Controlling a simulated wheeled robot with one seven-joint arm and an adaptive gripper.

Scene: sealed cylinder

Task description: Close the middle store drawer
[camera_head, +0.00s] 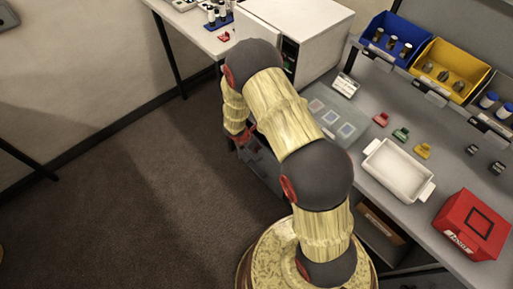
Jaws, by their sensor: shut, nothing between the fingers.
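A grey drawer (263,172) sticks out from under the front edge of the workbench, left of my arm's middle. My arm covers much of it, so how far it stands out is hard to tell. Small dark and reddish things seem to lie in it. My gripper (241,141), dark with red parts, points down at the drawer's far left end. It is shut and empty; its fingertips are small and partly hidden, and whether they touch the drawer cannot be told.
On the workbench (391,131) are a clear-lidded box (335,116), a white tray (398,170), a red box (470,224) and coloured bins (392,38). A white cabinet (297,25) stands behind. A brown box (382,222) sits under the bench. The floor at left is clear.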

